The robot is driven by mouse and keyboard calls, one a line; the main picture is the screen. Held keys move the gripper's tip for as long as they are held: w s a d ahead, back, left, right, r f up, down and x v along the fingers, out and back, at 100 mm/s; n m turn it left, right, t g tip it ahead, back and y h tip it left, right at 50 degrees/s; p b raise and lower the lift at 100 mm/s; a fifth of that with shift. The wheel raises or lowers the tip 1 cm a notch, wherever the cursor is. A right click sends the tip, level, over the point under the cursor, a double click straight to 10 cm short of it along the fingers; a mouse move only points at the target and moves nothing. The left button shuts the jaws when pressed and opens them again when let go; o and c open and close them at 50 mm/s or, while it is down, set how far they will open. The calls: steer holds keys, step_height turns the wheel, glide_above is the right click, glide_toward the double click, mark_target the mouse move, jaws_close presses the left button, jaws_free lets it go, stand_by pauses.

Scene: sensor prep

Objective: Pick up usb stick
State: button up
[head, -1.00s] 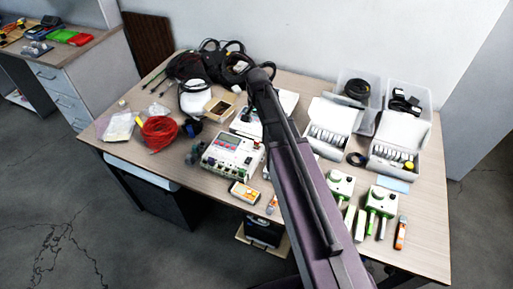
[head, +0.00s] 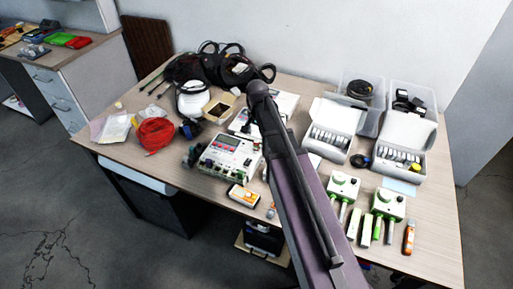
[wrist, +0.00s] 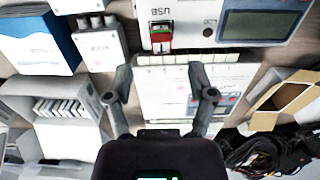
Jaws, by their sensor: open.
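In the head view the white instrument (head: 232,152) stands near the table's front middle.
A second white instrument (wrist: 165,90) lies beneath my fingers. An open cardboard box (head: 219,108) and black cables (head: 205,68) are behind left. White boxes of vials (head: 335,125) and green-white devices (head: 343,186) stand at right. Red cable (head: 155,134) lies at left.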

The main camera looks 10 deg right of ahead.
mark_target(257, 141)
steer(key=shift+f, duration=0.1)
steer(key=shift+a+f+b, duration=0.1)
steer(key=shift+f+b, duration=2.4)
steer(key=shift+b, duration=0.1)
steer(key=c, duration=0.9)
